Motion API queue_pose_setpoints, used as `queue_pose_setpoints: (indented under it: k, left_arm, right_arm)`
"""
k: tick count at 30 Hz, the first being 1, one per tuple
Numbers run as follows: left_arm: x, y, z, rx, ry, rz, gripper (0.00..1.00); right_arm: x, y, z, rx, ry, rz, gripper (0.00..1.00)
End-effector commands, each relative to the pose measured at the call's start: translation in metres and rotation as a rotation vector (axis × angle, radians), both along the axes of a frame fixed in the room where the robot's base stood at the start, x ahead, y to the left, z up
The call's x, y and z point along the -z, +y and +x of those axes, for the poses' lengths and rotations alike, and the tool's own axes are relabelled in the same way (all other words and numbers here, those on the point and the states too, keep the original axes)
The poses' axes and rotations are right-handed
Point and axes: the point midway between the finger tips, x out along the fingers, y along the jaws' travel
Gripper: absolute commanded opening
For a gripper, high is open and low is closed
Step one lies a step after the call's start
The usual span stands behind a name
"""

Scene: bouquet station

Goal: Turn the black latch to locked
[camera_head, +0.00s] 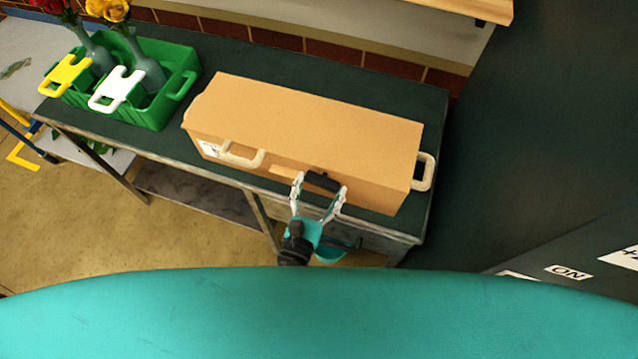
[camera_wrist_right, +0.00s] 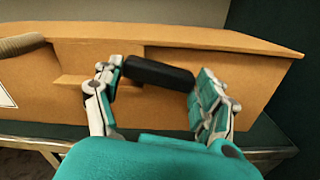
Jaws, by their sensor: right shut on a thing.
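The black latch (camera_head: 323,181) sits on the front face of a tan box (camera_head: 310,120), toward its right part. In the right wrist view the latch (camera_wrist_right: 158,73) is a dark bar lying nearly level, dipping slightly to the right. My right gripper (camera_head: 320,191) reaches the front of the box with its fingers on either side of the latch. In the right wrist view the gripper (camera_wrist_right: 157,80) is shut on the latch, with one finger at each end of the bar. My left gripper is not in view.
The box has beige handles on its front (camera_head: 243,157) and right end (camera_head: 424,172). It stands on a dark green table (camera_head: 270,68). A green crate (camera_head: 150,112) with vases and flowers stands at the left. A dark panel (camera_head: 540,120) is at the right.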

Motion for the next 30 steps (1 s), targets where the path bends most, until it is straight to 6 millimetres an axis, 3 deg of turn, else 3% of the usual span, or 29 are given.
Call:
queue_pose_setpoints:
  k: [12,30]
  left_arm:
    - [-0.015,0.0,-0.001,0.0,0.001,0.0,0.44]
    - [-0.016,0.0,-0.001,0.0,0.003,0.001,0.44]
  right_arm:
    - [-0.001,0.0,0.0,0.001,0.066,-0.202,0.42]
    - [0.001,0.0,0.0,0.0,0.077,-0.241,0.42]
